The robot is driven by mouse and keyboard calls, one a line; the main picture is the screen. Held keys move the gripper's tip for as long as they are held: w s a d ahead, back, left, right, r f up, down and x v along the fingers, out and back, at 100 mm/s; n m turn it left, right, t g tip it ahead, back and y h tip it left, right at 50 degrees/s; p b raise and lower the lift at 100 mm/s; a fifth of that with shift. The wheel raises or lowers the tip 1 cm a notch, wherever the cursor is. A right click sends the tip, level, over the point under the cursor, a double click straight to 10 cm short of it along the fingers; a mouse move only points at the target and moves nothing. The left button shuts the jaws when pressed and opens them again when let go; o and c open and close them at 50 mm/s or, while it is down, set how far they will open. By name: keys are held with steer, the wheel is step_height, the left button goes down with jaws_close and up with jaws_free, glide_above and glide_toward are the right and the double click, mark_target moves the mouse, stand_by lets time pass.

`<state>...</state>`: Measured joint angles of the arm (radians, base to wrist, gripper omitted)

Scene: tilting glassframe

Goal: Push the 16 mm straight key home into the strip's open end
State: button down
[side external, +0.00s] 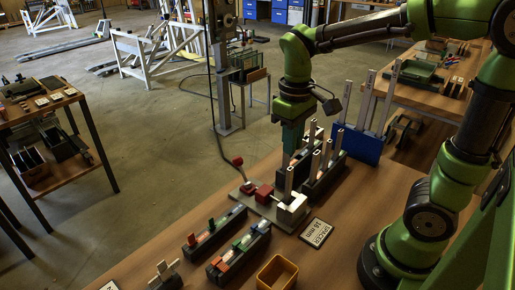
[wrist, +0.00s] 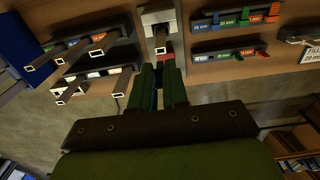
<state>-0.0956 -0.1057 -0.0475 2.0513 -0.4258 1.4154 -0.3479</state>
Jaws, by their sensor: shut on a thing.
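My gripper (side external: 291,156) points down over the fixture, just above the upright grey strip (side external: 289,180). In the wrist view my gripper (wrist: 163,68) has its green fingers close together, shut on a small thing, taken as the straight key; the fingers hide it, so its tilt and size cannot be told. The strip's open end (wrist: 167,50) shows as a small pale square just beyond the fingertips. The strip stands at the white block (side external: 294,206) of the fixture. Whether key and strip touch cannot be told.
A red-handled clamp (side external: 238,162) stands left of the strip. Racks of upright strips (side external: 327,172) stand close behind right. Key trays (side external: 240,258) with coloured pieces, a yellow bin (side external: 277,273) and a 16 mm spacer sign (side external: 316,232) lie in front.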

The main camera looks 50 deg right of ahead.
steer(key=shift+f, duration=1.05)
steer(key=shift+f, duration=1.4)
stand_by(0.5)
steer(key=c, duration=1.1)
jaws_free()
steer(key=shift+o, duration=0.2)
step_height(320, 180, up, 17)
steer(key=shift+a, duration=0.15)
steer(key=shift+f, duration=0.1)
